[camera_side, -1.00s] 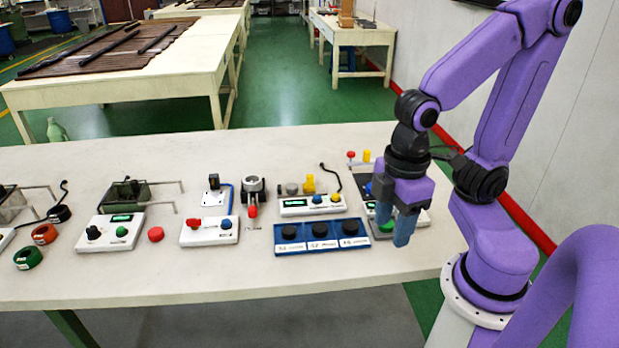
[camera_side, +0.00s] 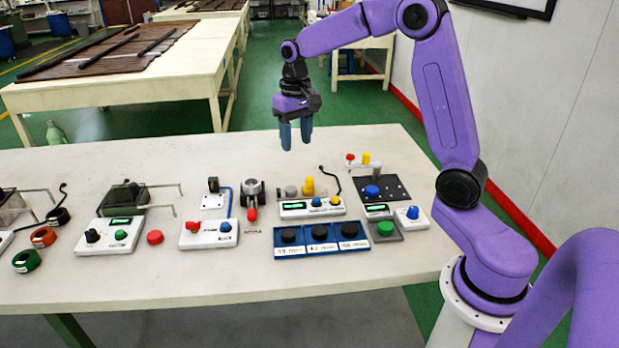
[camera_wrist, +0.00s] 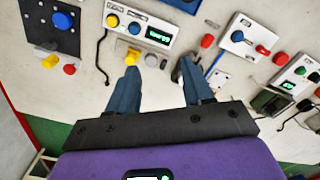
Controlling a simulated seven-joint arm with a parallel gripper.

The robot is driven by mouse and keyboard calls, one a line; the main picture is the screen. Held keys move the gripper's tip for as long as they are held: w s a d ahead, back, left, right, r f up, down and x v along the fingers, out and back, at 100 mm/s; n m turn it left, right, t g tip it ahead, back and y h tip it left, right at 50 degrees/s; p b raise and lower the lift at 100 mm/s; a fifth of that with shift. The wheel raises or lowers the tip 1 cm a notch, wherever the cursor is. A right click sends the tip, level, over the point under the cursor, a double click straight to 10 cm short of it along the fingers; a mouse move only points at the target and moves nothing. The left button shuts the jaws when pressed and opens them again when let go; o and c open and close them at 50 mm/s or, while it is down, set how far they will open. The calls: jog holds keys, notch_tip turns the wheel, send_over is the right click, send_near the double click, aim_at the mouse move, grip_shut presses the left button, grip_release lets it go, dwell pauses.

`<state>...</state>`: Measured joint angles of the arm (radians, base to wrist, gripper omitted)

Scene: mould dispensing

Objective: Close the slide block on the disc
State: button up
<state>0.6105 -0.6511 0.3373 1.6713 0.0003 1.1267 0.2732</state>
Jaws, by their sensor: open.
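My gripper (camera_side: 296,137) hangs above the back edge of the table, fingers pointing down, open and empty. In the wrist view its two blue fingers stand apart (camera_wrist: 160,84). Below and in front of it is a white box (camera_side: 296,210) with a green display, and behind that box are a yellow block (camera_side: 309,186) and a grey round piece (camera_side: 291,190). The yellow block also shows beyond the left finger in the wrist view (camera_wrist: 133,55). A dark round holder with a red handle (camera_side: 252,213) stands to the left. I cannot tell which part is the slide block or disc.
A blue tray (camera_side: 305,254) with several black knobs lies at the front. A black plate (camera_side: 398,188) with a blue knob is to the right. A white box with a red knob (camera_side: 215,240) is left. A black cable curls beside the yellow block. Air around the gripper is free.

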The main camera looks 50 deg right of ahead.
jog(key=w+d+f+m, duration=0.1)
jog(key=w+d+m, duration=0.3)
jog(key=d, duration=0.6)
send_near(309, 179)
notch_tip(309, 179, down, 9)
jog(key=shift+d+f, duration=0.15)
jog(key=shift+f, duration=0.05)
grip_shut()
